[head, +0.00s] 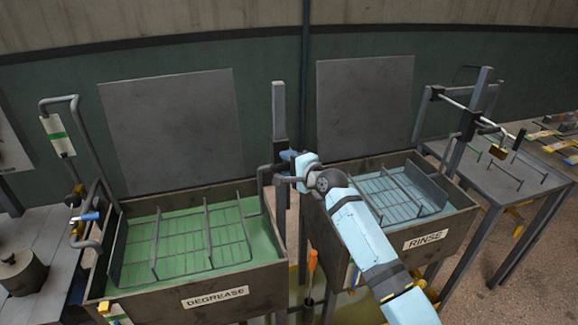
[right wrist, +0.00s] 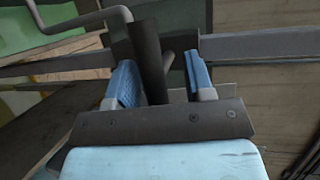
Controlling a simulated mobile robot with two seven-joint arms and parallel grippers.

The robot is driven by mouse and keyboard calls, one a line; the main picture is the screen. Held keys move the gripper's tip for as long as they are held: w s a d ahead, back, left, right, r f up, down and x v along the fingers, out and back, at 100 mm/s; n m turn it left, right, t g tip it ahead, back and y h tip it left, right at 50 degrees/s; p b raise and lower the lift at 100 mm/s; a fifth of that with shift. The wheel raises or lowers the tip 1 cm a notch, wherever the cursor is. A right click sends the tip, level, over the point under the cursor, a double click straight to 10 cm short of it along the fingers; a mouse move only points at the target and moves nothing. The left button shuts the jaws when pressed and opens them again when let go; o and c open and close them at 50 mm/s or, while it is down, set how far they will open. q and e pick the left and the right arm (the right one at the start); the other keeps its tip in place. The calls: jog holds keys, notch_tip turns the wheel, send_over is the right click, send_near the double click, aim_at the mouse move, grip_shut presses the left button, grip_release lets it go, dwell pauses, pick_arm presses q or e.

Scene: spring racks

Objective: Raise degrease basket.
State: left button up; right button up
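The degrease basket (head: 206,240) is a grey wire basket sitting low in the green liquid of the left tank, labelled DEGREASE (head: 215,298). A dark upright post (head: 279,110) stands at this tank's right rear corner, with a bent grey rod (head: 265,172) beside it. My right gripper (head: 288,163) is at the post, above the gap between the tanks. In the right wrist view its blue fingers (right wrist: 162,82) stand apart, with a dark bar (right wrist: 149,60) between them. A gap shows on the bar's right; firm contact is not visible. My left gripper is out of view.
The RINSE tank (head: 425,240) stands at the right with a second wire basket (head: 400,195) in it. Bent pipes (head: 75,130) rise at the left tank's left edge.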

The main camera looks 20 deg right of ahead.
jog(key=b+v, duration=0.2)
jog(key=v, duration=1.2)
jog(key=s+a+f+n+g+h, duration=0.1)
jog(key=s+f+n, duration=0.3)
jog(key=s+f, duration=0.45)
jog(key=s+a+f+n+g+h, duration=0.1)
jog(key=s+f+n+h, duration=0.3)
jog(key=f, duration=0.7)
jog(key=s+a+f+n, duration=0.1)
jog(key=s+f+n, duration=0.2)
jog(key=s, duration=0.3)
jog(key=s+f+n+g+y, duration=0.1)
jog(key=s+f+n, duration=0.2)
jog(key=s, duration=0.4)
jog(key=s+a+f+n, duration=0.1)
jog(key=s+f+n, duration=0.1)
jog(key=s+f, duration=0.2)
jog(key=s, duration=0.2)
jog(key=shift+s+a+f+n+g+p, duration=0.3)
jog(key=shift+s+a+n+p, duration=0.05)
jog(key=shift+n, duration=0.05)
